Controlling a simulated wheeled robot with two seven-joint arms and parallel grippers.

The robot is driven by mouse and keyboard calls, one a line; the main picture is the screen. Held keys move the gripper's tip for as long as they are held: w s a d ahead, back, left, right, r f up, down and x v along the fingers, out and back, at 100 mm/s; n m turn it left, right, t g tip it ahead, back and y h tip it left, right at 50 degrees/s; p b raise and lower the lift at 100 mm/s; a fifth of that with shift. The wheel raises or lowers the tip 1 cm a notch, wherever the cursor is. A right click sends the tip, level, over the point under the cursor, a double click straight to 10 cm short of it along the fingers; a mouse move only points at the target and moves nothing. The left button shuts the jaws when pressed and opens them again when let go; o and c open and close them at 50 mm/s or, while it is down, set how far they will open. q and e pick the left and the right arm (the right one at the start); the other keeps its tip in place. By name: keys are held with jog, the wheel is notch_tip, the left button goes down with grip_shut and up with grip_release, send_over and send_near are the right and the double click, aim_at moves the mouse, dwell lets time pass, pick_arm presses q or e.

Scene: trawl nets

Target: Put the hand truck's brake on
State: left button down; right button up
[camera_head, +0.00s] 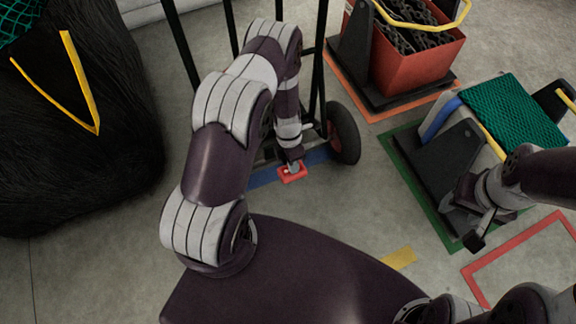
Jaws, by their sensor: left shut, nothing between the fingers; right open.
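The hand truck (323,60) stands upright at the top middle, with a dark tube frame and a black wheel with a red hub (343,133) at its right. A small red pedal (291,177), apparently the brake, sits low at its front. My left gripper (294,167) is shut and empty, pointing down right at the red pedal. It hides part of the pedal, and I cannot tell whether they touch. My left arm hides much of the truck's middle. My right gripper (480,229) is open and empty at the right, away from the truck.
A red crate of dark chain (415,68) stands at the top right. A black stand with green netting (513,108) is near my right arm. A large black net heap (75,130) fills the left. Blue floor tape (263,177) runs by the truck; the floor between is clear.

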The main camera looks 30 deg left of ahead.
aim_at(295, 179)
pick_arm(q)
jog(key=x, duration=0.3)
jog(key=shift+s+d+f, duration=0.1)
jog(key=shift+d+f, duration=0.15)
jog(key=shift+f, duration=0.05)
jog(key=shift+b+x, duration=0.55)
jog(key=shift+x, duration=0.75)
jog(key=shift+a+f, duration=0.1)
jog(key=shift+f, duration=0.05)
pick_arm(e)
jog(key=shift+s+f, duration=0.15)
jog(key=shift+f, duration=0.35)
pick_arm(q)
jog(key=shift+f, duration=0.15)
